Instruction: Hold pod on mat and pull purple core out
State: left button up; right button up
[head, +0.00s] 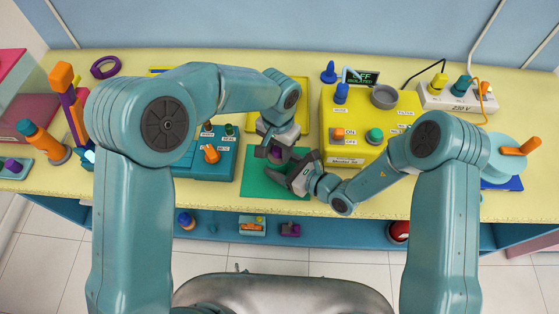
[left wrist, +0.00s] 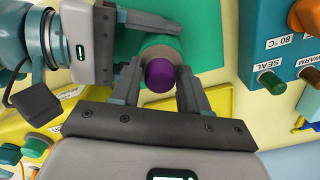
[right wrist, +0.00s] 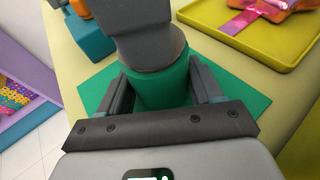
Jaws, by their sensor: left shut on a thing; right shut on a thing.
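The green mat (head: 258,185) lies on the yellow table at the front middle. The green pod (right wrist: 160,88) stands upright on it, with a grey-brown round top. My right gripper (right wrist: 160,95) is shut around the pod's side from the right. My left gripper (head: 275,150) comes down from above and is shut on the purple core (left wrist: 160,75). The core's round purple end shows between the left fingers in the left wrist view. My left gripper covers much of the pod's top in the right wrist view. How far the core sits in the pod is hidden.
A teal control panel (head: 205,165) with knobs stands left of the mat. A yellow machine (head: 365,125) stands to the right. A yellow tray (right wrist: 225,45) lies behind the mat. The table's front edge is close to the mat.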

pick_arm(q)
jog(key=shift+r, duration=2.45)
jog(key=shift+r, duration=2.5)
jog(key=shift+s, duration=0.1)
jog(key=s, duration=1.3)
jog(key=shift+s+d, duration=0.4)
pick_arm(e)
jog(key=o, duration=1.3)
jog(key=shift+o, duration=0.2)
